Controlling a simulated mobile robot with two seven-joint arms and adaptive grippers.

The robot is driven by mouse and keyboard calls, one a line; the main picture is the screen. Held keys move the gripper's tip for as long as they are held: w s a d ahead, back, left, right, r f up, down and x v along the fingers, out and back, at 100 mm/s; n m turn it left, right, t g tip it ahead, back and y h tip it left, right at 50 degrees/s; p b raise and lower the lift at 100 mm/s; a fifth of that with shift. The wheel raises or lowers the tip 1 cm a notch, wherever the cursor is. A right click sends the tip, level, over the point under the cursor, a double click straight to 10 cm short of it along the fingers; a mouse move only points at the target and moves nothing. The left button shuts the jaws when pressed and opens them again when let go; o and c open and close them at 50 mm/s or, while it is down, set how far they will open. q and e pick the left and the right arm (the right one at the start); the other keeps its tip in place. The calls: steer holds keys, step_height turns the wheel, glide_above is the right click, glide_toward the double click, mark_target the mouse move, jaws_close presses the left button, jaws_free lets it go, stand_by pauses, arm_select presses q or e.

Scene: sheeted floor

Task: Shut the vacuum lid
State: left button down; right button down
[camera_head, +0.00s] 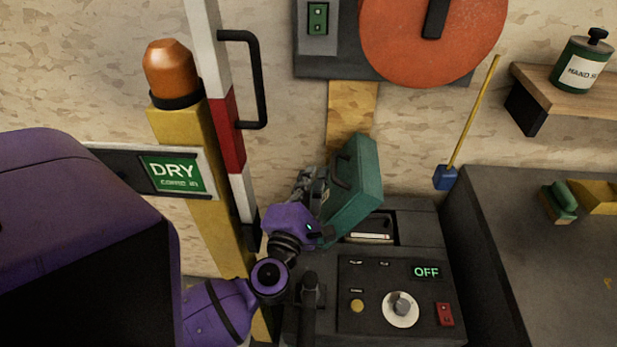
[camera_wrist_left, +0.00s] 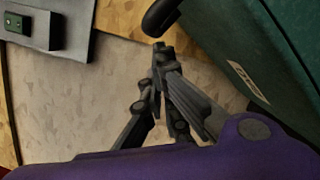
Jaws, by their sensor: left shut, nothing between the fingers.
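The vacuum is a dark box with a control panel (camera_head: 395,295). Its teal-green lid (camera_head: 358,200) stands raised and tilted, leaving an opening (camera_head: 370,230) with a pale strip inside uncovered. A dark handle (camera_head: 341,172) is on the lid's left face. My left gripper (camera_head: 308,182) is beside the lid's left side, partly hidden behind its own wrist. In the left wrist view the fingers (camera_wrist_left: 160,50) are together and empty. The teal lid (camera_wrist_left: 235,45) fills the right side there, and its black handle (camera_wrist_left: 160,16) is just above the fingertips. I cannot tell whether they touch. My right gripper is not in view.
A yellow post (camera_head: 215,210) with a red-and-white bar (camera_head: 227,125) stands left of the vacuum. A dark bench (camera_head: 545,260) with a green brush (camera_head: 560,200) is at the right. A wall shelf (camera_head: 570,95) holds a green canister (camera_head: 582,62). The display reads OFF (camera_head: 426,272).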

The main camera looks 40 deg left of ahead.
mark_target(353, 178)
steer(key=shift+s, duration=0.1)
